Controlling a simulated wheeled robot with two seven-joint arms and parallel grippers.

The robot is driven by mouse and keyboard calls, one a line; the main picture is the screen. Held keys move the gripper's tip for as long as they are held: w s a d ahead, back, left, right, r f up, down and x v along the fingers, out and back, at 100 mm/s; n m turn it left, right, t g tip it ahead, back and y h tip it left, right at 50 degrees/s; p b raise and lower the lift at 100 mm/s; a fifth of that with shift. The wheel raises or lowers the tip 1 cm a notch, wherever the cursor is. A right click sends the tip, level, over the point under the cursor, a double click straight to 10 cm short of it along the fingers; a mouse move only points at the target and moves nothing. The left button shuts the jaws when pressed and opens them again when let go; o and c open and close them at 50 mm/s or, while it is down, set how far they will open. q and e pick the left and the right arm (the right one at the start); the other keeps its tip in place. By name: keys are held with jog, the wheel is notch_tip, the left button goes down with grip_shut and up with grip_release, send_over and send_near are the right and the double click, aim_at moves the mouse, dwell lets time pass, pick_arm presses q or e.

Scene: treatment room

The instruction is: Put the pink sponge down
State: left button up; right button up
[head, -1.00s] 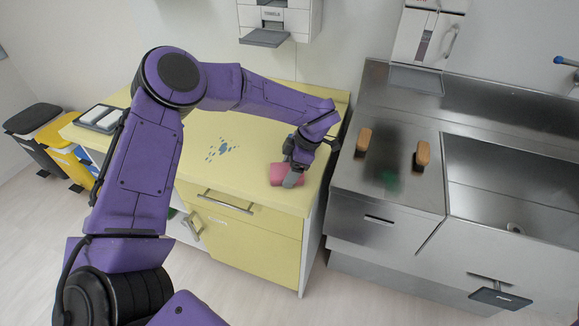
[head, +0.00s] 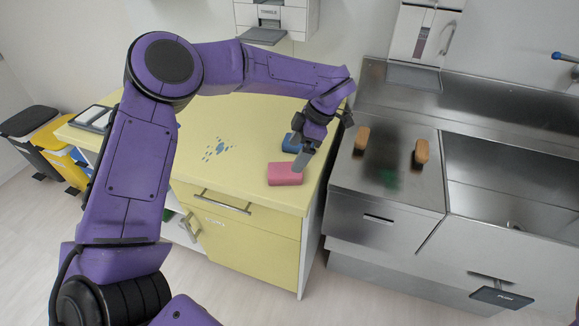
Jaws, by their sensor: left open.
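The pink sponge (head: 285,174) lies on the yellow counter top (head: 225,178), near its front right corner. My left gripper (head: 303,160) is open, just behind and to the right of the sponge, its fingers pointing down. From this angle a finger tip appears close to the sponge's back edge; whether they touch I cannot tell. A blue object (head: 291,143), partly hidden by the gripper, sits behind the sponge on the counter. My right gripper does not show.
A blue dotted mark (head: 220,149) is on the yellow top. A tray (head: 92,117) sits at its left end.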

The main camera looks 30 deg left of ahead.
pick_arm(q)
jog(key=v, duration=0.4)
jog(key=shift+w+d+r, duration=0.1)
jog(key=shift+r, duration=0.2)
